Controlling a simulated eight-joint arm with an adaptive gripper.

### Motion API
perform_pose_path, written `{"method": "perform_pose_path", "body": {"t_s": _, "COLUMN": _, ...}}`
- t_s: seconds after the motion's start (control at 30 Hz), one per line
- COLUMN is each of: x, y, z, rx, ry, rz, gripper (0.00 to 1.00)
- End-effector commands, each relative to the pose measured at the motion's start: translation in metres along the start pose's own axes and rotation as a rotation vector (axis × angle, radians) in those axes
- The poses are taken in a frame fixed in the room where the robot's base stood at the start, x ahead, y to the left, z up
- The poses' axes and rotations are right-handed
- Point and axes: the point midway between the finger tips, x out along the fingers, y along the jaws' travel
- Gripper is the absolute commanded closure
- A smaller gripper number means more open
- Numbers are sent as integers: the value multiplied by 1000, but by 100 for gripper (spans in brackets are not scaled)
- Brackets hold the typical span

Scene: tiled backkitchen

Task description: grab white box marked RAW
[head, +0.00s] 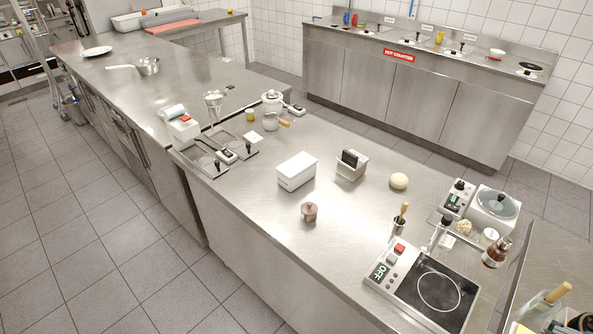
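A white rectangular box (296,171) stands on the steel counter (262,222), near the middle of the head view. Faint marks show on its front side, but they are too small to read, so I cannot confirm the word RAW. Its top and two sides show, and nothing covers it. A white toaster-like thing with a dark top (351,165) stands just to its right, apart from it. My gripper is not in view.
A hob (438,288) and cooker (493,207) fill the right end. Scales and a white device (182,127) stand left. Bare steel surrounds the box.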

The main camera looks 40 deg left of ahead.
Motion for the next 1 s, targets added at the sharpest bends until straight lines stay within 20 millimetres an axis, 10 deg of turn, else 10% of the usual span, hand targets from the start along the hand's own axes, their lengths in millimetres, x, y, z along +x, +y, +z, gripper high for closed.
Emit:
{"method": "perform_pose_path", "body": {"t_s": 0.43, "x": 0, "y": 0, "z": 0, "rx": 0, "ry": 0, "rz": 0, "gripper": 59}}
{"method": "perform_pose_path", "body": {"t_s": 0.83, "x": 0, "y": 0, "z": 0, "rx": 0, "ry": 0, "rz": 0, "gripper": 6}}
{"method": "perform_pose_path", "body": {"t_s": 1.0, "x": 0, "y": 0, "z": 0, "rx": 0, "ry": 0, "rz": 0, "gripper": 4}}
